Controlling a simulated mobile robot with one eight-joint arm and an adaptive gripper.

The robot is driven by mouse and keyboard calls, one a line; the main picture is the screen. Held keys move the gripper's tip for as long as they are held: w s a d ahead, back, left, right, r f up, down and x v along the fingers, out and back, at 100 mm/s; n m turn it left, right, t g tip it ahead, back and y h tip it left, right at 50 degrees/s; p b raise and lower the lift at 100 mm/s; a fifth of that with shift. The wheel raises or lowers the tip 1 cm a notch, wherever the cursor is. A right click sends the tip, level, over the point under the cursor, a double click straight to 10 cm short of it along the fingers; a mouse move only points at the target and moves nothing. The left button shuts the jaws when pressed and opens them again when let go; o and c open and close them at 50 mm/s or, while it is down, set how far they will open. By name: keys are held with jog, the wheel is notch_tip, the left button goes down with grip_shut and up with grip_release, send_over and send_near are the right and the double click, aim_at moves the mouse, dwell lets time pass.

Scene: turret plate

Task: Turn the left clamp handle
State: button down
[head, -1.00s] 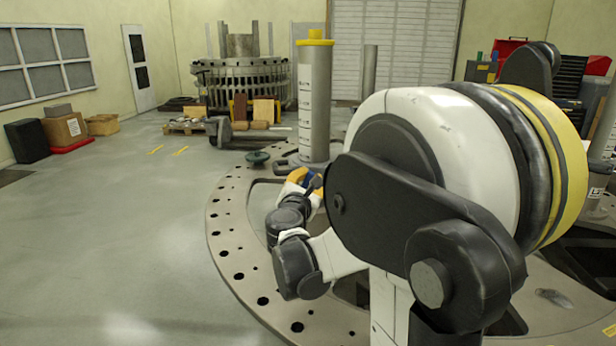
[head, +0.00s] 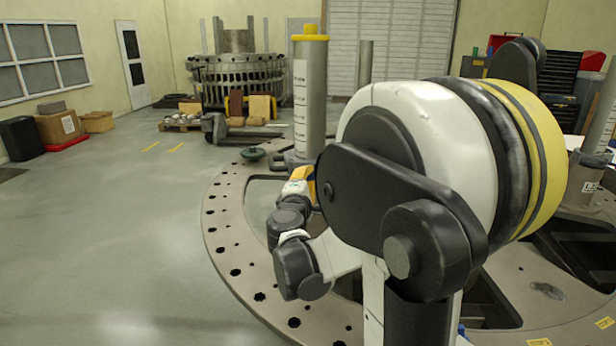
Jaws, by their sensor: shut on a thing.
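My gripper (head: 304,174) is small and far off, at the end of my arm by the foot of the tall grey post (head: 309,100) with a yellow cap. Only a bit of its orange-yellow and dark body shows; my arm covers the rest. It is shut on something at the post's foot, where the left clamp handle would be. The handle itself is hidden, so I cannot see its angle. A dark clamp part (head: 277,161) lies on the turret plate (head: 226,235), just left of the post's foot.
A pallet jack (head: 214,128) and loaded pallet stand behind. The plate has open cut-outs. The floor (head: 110,230) at left is clear.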

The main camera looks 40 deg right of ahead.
jog(key=shift+f+m, duration=0.15)
jog(key=shift+m, duration=1.05)
jog(key=c, duration=1.4)
grip_release()
jog(key=v, duration=1.2)
